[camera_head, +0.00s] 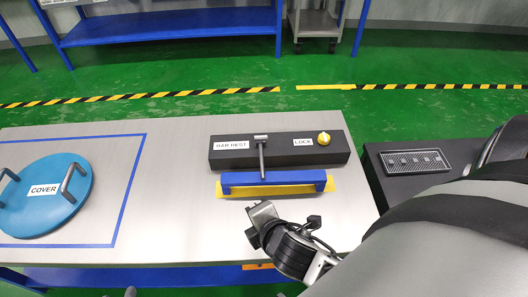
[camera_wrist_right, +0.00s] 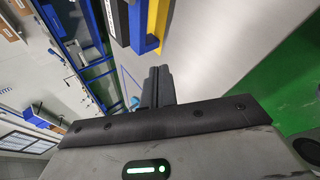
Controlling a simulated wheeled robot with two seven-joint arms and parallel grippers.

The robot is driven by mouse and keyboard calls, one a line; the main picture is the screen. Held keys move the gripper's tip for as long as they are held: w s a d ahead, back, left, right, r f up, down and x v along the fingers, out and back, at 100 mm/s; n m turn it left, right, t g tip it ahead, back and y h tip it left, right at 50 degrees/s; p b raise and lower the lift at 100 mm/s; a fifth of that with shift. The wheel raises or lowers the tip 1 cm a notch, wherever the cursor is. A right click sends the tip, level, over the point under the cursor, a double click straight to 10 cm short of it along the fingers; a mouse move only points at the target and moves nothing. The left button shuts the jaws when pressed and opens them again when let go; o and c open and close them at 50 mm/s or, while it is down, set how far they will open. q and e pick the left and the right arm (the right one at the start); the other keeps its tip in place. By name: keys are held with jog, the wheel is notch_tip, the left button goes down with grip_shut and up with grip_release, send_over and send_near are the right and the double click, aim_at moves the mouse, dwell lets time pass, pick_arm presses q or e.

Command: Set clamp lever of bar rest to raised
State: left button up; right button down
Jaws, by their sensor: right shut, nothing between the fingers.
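The bar rest (camera_head: 225,160) is a long black block with a "BAR REST" label on the bench. Its grey clamp lever (camera_head: 262,155) has a T-shaped handle at the far end over the block, and its shaft runs down to the blue bar (camera_head: 290,184) in front. I cannot tell the lever's exact tilt. My right gripper (camera_head: 254,207) is in front of the bar, apart from the lever, shut and empty. In the right wrist view its fingers (camera_wrist_right: 156,88) are together, with the blue bar (camera_wrist_right: 139,30) beyond them. My left gripper is not in view.
A yellow lock knob (camera_head: 324,138) sits on the block's right end. A yellow plate (camera_head: 329,186) lies under the bar. A round blue cover (camera_head: 50,208) with handles lies at left inside a blue outline. A dark stand with a tray (camera_head: 416,162) is right. The bench middle-left is clear.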

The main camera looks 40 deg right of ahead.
aim_at(261, 158)
pick_arm(q)
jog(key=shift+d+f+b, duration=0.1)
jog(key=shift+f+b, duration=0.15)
jog(key=shift+b, duration=0.55)
pick_arm(e)
jog(key=w+d+r+n+t+h, duration=0.1)
jog(key=w+d+r+n+h, duration=0.2)
jog(key=n, duration=0.9)
jog(key=d+h, duration=0.2)
jog(key=h, duration=0.1)
jog(key=shift+w+d+t, duration=0.15)
jog(key=shift+d+t, duration=0.1)
jog(key=shift+t, duration=0.15)
jog(key=shift+f, duration=0.1)
